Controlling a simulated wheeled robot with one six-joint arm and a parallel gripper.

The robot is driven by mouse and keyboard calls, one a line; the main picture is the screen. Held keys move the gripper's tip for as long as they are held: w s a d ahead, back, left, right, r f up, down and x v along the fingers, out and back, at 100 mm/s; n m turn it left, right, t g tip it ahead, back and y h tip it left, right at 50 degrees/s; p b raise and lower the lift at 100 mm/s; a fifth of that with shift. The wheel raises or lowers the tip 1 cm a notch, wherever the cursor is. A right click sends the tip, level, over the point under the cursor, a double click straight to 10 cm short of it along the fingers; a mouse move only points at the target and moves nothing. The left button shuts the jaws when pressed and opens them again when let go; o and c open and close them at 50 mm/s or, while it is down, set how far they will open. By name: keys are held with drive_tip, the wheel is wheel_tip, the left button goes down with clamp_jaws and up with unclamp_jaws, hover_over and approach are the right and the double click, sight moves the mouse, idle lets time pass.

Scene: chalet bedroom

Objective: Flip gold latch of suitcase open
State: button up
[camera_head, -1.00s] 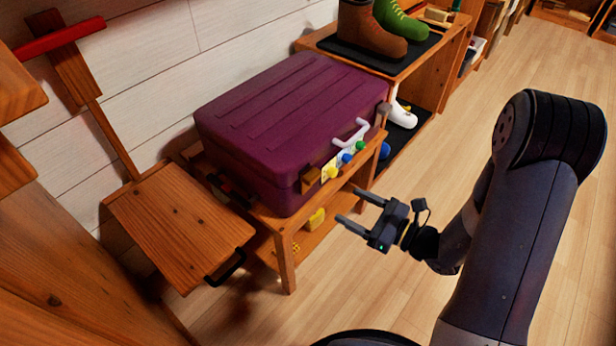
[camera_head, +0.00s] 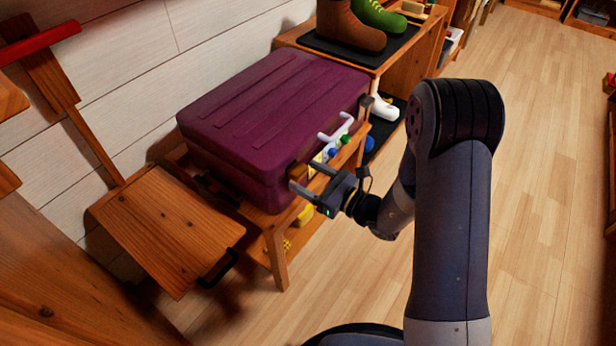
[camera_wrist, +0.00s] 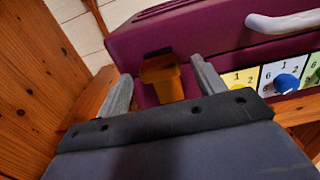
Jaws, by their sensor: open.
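The purple suitcase (camera_head: 270,115) lies flat and shut on a wooden stand, its front towards my arm. A gold latch (camera_wrist: 165,82) is on the suitcase front, near its left end, with a dark piece above it. The latch also shows in the head view (camera_head: 298,172). My gripper (camera_head: 305,178) is open and empty, right in front of the latch. In the wrist view its two fingers (camera_wrist: 160,75) stand on either side of the latch, with gaps between; I cannot tell whether a tip touches the suitcase.
A white handle (camera_head: 337,128) and number dials with coloured knobs (camera_wrist: 285,83) are right of the latch. A wooden board (camera_head: 165,222) with a black handle stands at left. Boots (camera_head: 350,27) stand on a shelf behind. Floor at right is clear.

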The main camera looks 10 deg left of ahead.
drive_tip(key=shift+w+a, duration=0.1)
drive_tip(key=shift+a, duration=0.2)
drive_tip(key=shift+c, duration=0.5)
drive_tip(key=c, duration=1.3)
drive_tip(key=shift+f, duration=0.1)
